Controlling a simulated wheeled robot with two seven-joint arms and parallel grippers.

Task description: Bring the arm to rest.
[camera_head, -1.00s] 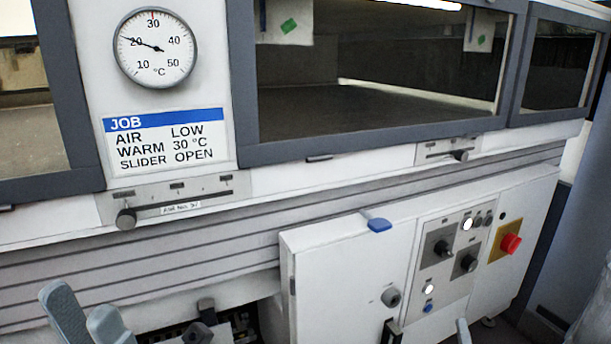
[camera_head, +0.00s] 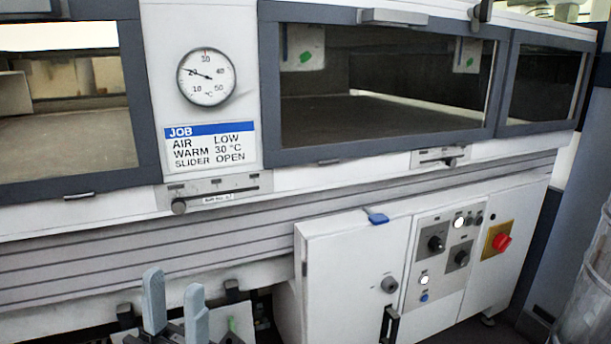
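My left gripper (camera_head: 175,300) is at the bottom left of the head view. Its two grey-blue fingers point up and stand apart with nothing between them. It shows in front of the lower part of the tunnel, below the grey ribbed band, and touches nothing that I can see. My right gripper is not in view.
The white control cabinet (camera_head: 345,265) is right of my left gripper, with knobs, lit buttons and a red knob (camera_head: 502,242) on a yellow plate. Above are the tunnel windows, a dial (camera_head: 206,77), a job card (camera_head: 211,147) and a slider (camera_head: 179,206). A clear wrapped object (camera_head: 590,290) is at far right.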

